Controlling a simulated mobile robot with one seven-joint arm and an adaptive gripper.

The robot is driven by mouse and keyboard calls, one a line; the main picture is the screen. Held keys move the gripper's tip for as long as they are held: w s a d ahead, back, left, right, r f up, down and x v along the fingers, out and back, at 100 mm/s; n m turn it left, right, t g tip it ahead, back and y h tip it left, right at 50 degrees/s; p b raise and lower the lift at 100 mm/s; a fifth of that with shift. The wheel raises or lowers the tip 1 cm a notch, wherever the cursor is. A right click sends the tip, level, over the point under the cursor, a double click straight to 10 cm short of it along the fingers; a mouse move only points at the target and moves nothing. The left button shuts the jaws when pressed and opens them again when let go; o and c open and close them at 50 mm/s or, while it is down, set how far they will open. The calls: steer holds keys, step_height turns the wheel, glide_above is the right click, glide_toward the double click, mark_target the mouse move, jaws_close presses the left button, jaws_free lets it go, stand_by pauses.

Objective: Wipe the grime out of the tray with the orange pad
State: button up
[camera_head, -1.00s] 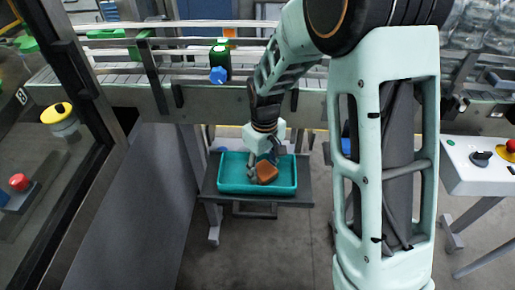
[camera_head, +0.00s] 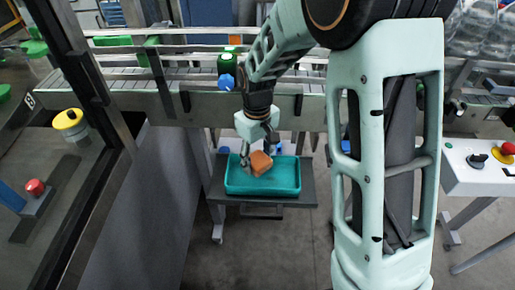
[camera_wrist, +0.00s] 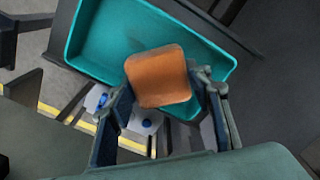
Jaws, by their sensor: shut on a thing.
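The teal tray (camera_head: 285,187) sits on a dark shelf below the conveyor; it also shows in the wrist view (camera_wrist: 100,45). My gripper (camera_head: 258,152) is shut on the orange pad (camera_head: 261,163) over the left part of the tray. In the wrist view the orange pad (camera_wrist: 158,76) sits between the two fingers of my gripper (camera_wrist: 165,100), its broad face to the camera. The pad appears to be above the tray floor, but I cannot tell the exact gap.
The dark shelf (camera_head: 305,180) extends a little beyond the tray. The conveyor (camera_head: 205,105) runs behind and above it, with a green bottle (camera_head: 228,66) on it. A dark-framed glass panel (camera_head: 75,100) stands at left. A control box (camera_head: 485,165) stands at right.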

steer(key=shift+r+p, duration=0.65)
steer(key=shift+r, duration=0.65)
